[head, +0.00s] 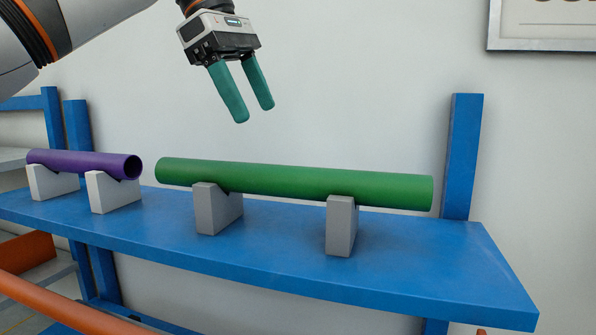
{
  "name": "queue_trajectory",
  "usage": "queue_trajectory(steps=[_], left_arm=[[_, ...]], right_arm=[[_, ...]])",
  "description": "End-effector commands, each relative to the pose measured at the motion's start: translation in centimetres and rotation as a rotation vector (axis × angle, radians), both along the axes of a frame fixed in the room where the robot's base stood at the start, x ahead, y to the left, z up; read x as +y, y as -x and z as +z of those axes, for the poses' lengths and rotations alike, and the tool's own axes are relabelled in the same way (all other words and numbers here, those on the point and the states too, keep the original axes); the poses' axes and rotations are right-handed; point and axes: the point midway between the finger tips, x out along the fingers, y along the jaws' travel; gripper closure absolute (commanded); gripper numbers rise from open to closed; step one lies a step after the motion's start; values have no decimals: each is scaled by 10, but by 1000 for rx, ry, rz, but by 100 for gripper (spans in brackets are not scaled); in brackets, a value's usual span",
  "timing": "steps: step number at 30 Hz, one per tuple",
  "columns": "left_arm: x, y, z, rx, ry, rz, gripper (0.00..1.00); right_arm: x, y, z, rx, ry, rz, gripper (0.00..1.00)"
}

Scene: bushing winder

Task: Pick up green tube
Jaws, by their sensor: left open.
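The green tube (290,182) lies level across two grey V-notched blocks on the blue shelf, in the middle of the head view. My left gripper (255,115) hangs above the tube, over its left half, with its two green fingers pointing down. The fingers are open with nothing between them, and a clear gap separates them from the tube. My right gripper is not in view.
A purple tube (85,163) rests on two pale blocks at the left of the blue shelf (270,250). A blue post (462,155) rises at the shelf's right end. A white wall stands behind. Orange bars (60,305) show at lower left.

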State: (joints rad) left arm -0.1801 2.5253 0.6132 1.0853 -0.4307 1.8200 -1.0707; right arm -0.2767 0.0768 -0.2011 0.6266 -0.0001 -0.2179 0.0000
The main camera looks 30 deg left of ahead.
Motion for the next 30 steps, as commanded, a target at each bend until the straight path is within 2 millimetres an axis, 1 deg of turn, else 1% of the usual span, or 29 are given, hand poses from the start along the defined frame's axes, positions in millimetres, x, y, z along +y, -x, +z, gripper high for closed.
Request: queue_trajectory(steps=[1,6,9,13,16,18,20,22,25,30], left_arm=[[-3,-1,-8,3,-2,-3,34],[-13,-8,-36,5,0,-3,34],[-17,-12,-48,4,1,-2,34],[-20,-14,-56,2,0,-1,34],[-21,-16,-63,3,1,0,34],[-24,-17,-71,5,2,-1,34],[-26,-20,-79,6,1,-1,34],[-29,-22,-89,5,1,-1,34],[-33,-25,-100,3,2,0,34],[-34,-26,-105,1,2,1,34]], right_arm=[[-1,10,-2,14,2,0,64],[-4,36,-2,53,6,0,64],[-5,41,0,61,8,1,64],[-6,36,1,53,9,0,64],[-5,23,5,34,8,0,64],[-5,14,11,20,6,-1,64],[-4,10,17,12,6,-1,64],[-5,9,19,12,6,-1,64],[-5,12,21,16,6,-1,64],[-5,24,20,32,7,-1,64]])
